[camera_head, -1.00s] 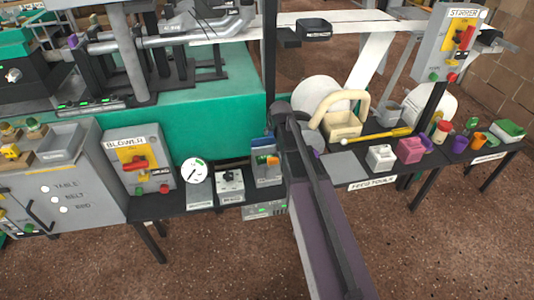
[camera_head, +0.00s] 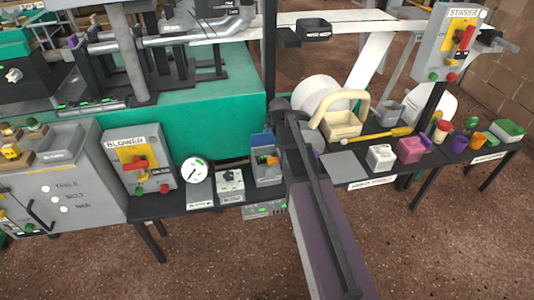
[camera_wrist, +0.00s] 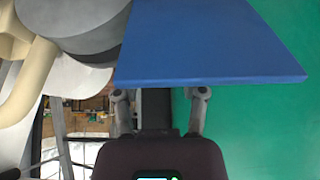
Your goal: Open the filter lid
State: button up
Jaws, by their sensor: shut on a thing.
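The blue filter lid (camera_head: 261,140) stands raised at the back of a small grey filter box (camera_head: 266,178) on the black bench in the head view. Something orange (camera_head: 272,160) shows at the open top of the box. In the wrist view the lid (camera_wrist: 210,45) is a wide blue panel across the top middle. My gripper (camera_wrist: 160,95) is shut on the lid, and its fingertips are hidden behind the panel. In the head view my arm hides the gripper just right of the box.
A grey blower panel (camera_head: 140,160), a round gauge (camera_head: 195,170) and a small switch box (camera_head: 230,181) stand left of the filter. A beige handled container (camera_head: 343,124), white cup (camera_head: 380,157) and pink cup (camera_head: 411,149) stand to its right. A green machine wall (camera_head: 200,120) rises behind.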

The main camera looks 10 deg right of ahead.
jog(key=shift+w, duration=0.2)
jog(key=shift+w, duration=0.6)
jog(key=o, duration=1)
jog(key=shift+c, duration=0.2)
jog(key=shift+s+r, duration=0.15)
jog(key=shift+p+v, duration=1.7)
jog(key=shift+v, duration=0.2)
jog(key=shift+a, duration=0.15)
